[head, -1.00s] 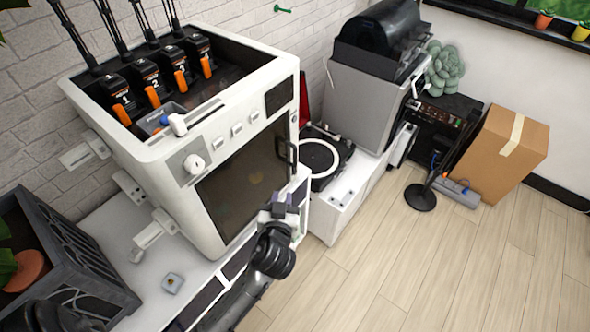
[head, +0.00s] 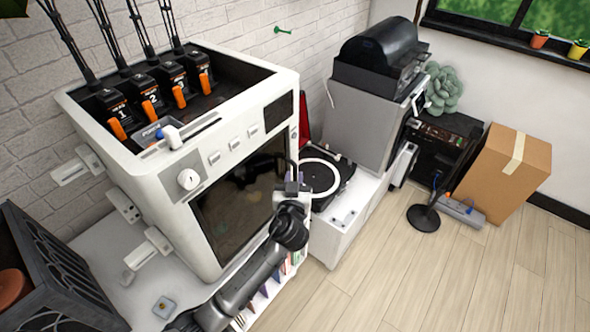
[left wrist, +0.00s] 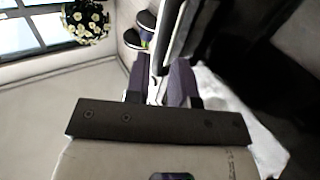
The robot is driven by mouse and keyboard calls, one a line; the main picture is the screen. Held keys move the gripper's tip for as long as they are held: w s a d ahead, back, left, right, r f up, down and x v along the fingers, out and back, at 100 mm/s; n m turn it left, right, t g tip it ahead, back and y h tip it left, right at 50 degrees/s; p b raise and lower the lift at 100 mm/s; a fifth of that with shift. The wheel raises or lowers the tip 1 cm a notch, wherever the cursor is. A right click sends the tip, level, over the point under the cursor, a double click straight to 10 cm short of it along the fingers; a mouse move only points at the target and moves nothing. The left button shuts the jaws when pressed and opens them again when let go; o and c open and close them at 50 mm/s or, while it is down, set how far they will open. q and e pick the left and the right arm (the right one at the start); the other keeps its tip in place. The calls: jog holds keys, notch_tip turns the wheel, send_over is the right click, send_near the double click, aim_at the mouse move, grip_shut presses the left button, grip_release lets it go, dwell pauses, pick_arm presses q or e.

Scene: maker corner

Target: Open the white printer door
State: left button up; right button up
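The white printer (head: 150,165) stands on a white cabinet at the left in the head view. Its dark-windowed door (head: 238,203) faces front right and looks closed. A dark handle (head: 292,164) is on the door's right edge. My left gripper (head: 294,181) is at the handle's lower end, partly covering it. In the left wrist view its two purple fingers (left wrist: 158,85) stand apart, with a narrow pale and dark part between or just beyond them. I cannot tell whether they grip the handle. My right gripper is not in view.
Several filament feeders (head: 160,88) sit on the printer top. A turntable (head: 322,180) stands close to the door's right. A dark crate (head: 60,270) is at lower left. A cardboard box (head: 505,175) is at the far right. The wooden floor (head: 430,280) in front is clear.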

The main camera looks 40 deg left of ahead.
aim_at(295, 172)
pick_arm(q)
jog(key=shift+x, duration=1.7)
jog(key=shift+c, duration=0.4)
grip_shut()
